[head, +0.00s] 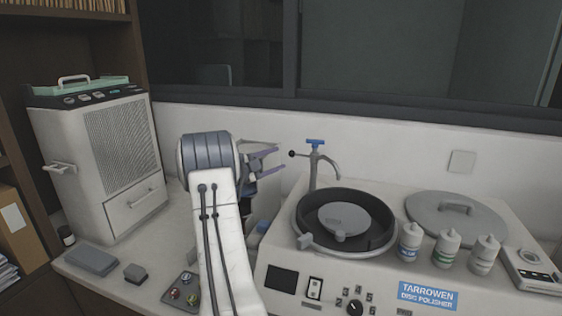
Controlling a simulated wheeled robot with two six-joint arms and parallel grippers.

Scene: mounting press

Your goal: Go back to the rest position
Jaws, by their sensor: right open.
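My right gripper (279,158) is raised above the counter in the middle of the head view, between the white cabinet-like machine and the disc polisher. Its two fingers point right, spread apart, with nothing between them. It looks clear of the polisher's tap. My white right arm comes up from the bottom edge and hides part of the counter. My left gripper is not in view.
The white machine (122,158) stands at left. The disc polisher (283,252), with a dark bowl (383,243), a tap (314,165) and several bottles (446,248), fills the right. A grey block (92,260) and a small tray (179,305) lie in front.

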